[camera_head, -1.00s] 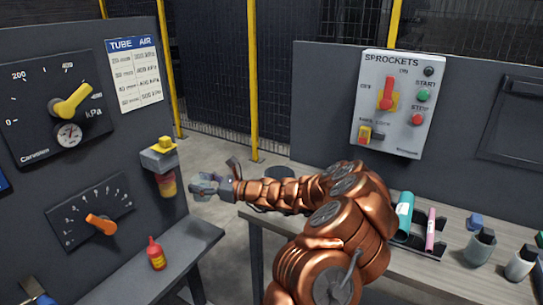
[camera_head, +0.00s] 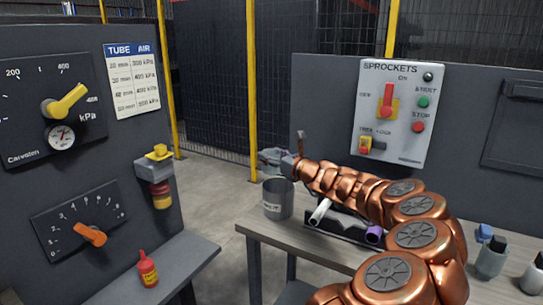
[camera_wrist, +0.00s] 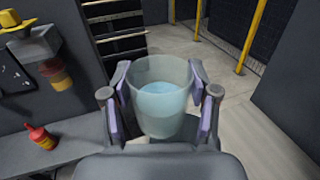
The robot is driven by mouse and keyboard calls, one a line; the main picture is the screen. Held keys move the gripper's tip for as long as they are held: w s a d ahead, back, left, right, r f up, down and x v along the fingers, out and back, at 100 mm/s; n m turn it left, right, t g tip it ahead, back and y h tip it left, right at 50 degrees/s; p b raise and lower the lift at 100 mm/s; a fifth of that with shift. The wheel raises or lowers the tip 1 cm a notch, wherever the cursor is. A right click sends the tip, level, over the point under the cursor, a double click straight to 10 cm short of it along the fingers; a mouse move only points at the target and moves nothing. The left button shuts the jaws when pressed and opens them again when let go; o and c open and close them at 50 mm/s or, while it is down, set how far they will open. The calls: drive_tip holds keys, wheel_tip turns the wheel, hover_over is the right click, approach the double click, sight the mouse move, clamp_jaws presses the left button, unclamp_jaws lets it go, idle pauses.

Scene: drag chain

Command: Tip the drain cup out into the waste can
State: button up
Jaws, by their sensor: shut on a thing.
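A clear drain cup (camera_wrist: 160,115) with pale blue liquid in it stands roughly upright between the fingers of my gripper (camera_wrist: 160,78) in the wrist view. The fingers press on it from both sides. In the head view, my gripper (camera_head: 270,157) is just above the rim of a grey can with a white label, the waste can (camera_head: 277,203), in the picture; how far apart they are in depth I cannot tell. The cup is small and hard to make out there. The can's inside is mostly hidden.
A filter unit (camera_head: 154,172) with a yellow knob hangs on the left panel, above a shelf with a red bottle (camera_head: 148,268). A workbench (camera_head: 262,229) runs to the right, with a rack holding tubes (camera_head: 319,211) and several small bottles. The sprockets box (camera_head: 401,110) is behind.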

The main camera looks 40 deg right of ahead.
drive_tip(key=shift+f+m+p, duration=0.2)
drive_tip(key=shift+m+p, duration=0.85)
drive_tip(key=shift+f+m+p, duration=0.15)
drive_tip(key=shift+m+p, duration=0.95)
drive_tip(key=shift+f+m+p, duration=0.2)
drive_tip(key=shift+m+p, duration=0.85)
drive_tip(key=shift+f+m+p, duration=0.1)
drive_tip(key=shift+m+p, duration=0.9)
drive_tip(key=shift+d+f+m+p, duration=0.2)
drive_tip(key=shift+f+m+p, duration=0.05)
drive_tip(key=shift+m+p, duration=0.4)
drive_tip(key=shift+d+f+m+p, duration=0.1)
drive_tip(key=shift+m+p, duration=0.65)
drive_tip(key=shift+p, duration=0.1)
drive_tip(key=shift+d+f+m+p, duration=0.15)
drive_tip(key=shift+f+m+p, duration=0.1)
drive_tip(key=shift+m+p, duration=0.45)
drive_tip(key=shift+m+p, duration=0.45)
drive_tip(key=shift+m, duration=0.05)
drive_tip(key=shift+d+f+m+p, duration=0.25)
drive_tip(key=shift+m+p, duration=0.6)
drive_tip(key=shift+m, duration=0.05)
